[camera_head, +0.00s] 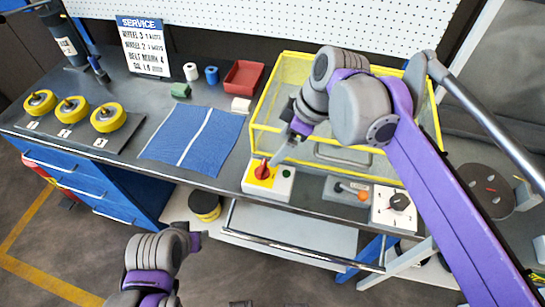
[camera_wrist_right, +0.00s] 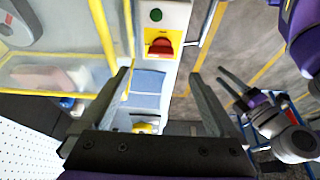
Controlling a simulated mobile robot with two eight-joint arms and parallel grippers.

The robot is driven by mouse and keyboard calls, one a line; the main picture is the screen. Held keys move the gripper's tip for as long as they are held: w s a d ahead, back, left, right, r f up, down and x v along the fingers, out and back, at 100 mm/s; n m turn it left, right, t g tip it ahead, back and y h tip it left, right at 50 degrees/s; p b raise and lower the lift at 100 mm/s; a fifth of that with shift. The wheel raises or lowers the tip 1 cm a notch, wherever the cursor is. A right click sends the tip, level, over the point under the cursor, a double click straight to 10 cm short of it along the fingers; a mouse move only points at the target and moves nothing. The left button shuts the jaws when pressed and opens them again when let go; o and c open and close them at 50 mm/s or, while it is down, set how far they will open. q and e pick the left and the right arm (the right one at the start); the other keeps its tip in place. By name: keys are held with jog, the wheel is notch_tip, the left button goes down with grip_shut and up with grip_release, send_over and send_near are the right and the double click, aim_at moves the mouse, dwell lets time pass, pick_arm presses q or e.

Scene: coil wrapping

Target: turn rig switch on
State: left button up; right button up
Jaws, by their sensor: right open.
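The rig switch is a red rotary knob (camera_head: 263,170) on a yellow plate, on a white box at the bench's front edge. It also shows in the right wrist view (camera_wrist_right: 161,47), top centre, with a green round button (camera_wrist_right: 156,14) beside it on the same box. My right gripper (camera_head: 277,158) is right by the knob in the head view. In the wrist view the right gripper (camera_wrist_right: 160,75) is open and empty, with the knob beyond its fingertips and no visible contact. My left gripper (camera_wrist_right: 233,84) is off to the side, its two fingers apart and empty.
A yellow-framed clear enclosure (camera_head: 262,112) stands behind the switch box. A grey box with an orange handle (camera_head: 350,190) and a white dial box (camera_head: 395,208) sit to the right. A blue mat (camera_head: 170,145) and yellow wheels (camera_head: 108,117) lie left.

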aim_at(262, 166)
jog(key=x, duration=1)
jog(key=shift+a+f+b, duration=0.2)
jog(key=shift+a+b, duration=0.15)
jog(key=shift+a, duration=0.05)
jog(key=c, duration=1.4)
